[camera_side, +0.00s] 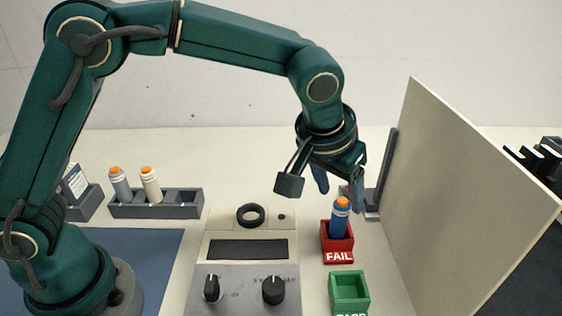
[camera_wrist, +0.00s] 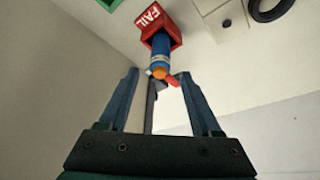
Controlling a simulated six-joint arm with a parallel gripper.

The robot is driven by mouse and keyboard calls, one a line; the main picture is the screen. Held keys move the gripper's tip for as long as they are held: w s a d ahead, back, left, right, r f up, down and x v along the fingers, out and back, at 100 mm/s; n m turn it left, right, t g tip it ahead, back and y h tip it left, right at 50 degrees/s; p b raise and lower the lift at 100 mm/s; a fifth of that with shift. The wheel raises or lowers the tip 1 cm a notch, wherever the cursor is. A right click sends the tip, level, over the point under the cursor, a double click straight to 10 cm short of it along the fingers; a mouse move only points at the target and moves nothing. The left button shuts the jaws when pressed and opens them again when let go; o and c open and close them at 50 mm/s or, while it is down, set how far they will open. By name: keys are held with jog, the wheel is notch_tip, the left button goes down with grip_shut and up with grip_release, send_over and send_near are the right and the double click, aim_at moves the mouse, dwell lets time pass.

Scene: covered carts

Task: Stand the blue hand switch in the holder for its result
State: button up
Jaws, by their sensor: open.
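The blue hand switch (camera_side: 340,220) has an orange tip and stands in the red holder marked FAIL (camera_side: 338,243). It leans slightly in the side view. In the wrist view the blue hand switch (camera_wrist: 160,55) sits in the red holder (camera_wrist: 155,25), with its orange end toward me. The green holder (camera_side: 349,291) in front of it is empty; its label is partly cut off. My gripper (camera_side: 338,190) is open just above and behind the switch. In the wrist view my gripper (camera_wrist: 160,80) shows its fingers apart, with nothing held between them.
A tester box (camera_side: 242,250) with a ring, a dark display and knobs stands left of the holders. Its display shows no readable result. A tall pale panel (camera_side: 460,200) rises close on the right. A grey rack (camera_side: 185,203) at left holds a grey and a cream switch.

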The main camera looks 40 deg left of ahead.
jog(key=s+a+r, duration=0.8)
jog(key=s+a, duration=0.1)
jog(key=s+a+f, duration=0.1)
jog(key=s+a, duration=0.1)
jog(key=s, duration=0.3)
jog(key=s+a+f+t, duration=0.1)
jog(key=s+a+f, duration=0.1)
jog(key=s, duration=0.3)
jog(key=shift+s+a+f, duration=0.25)
jog(key=shift+s+a, duration=0.15)
jog(key=shift+a, duration=0.2)
dwell(0.3)
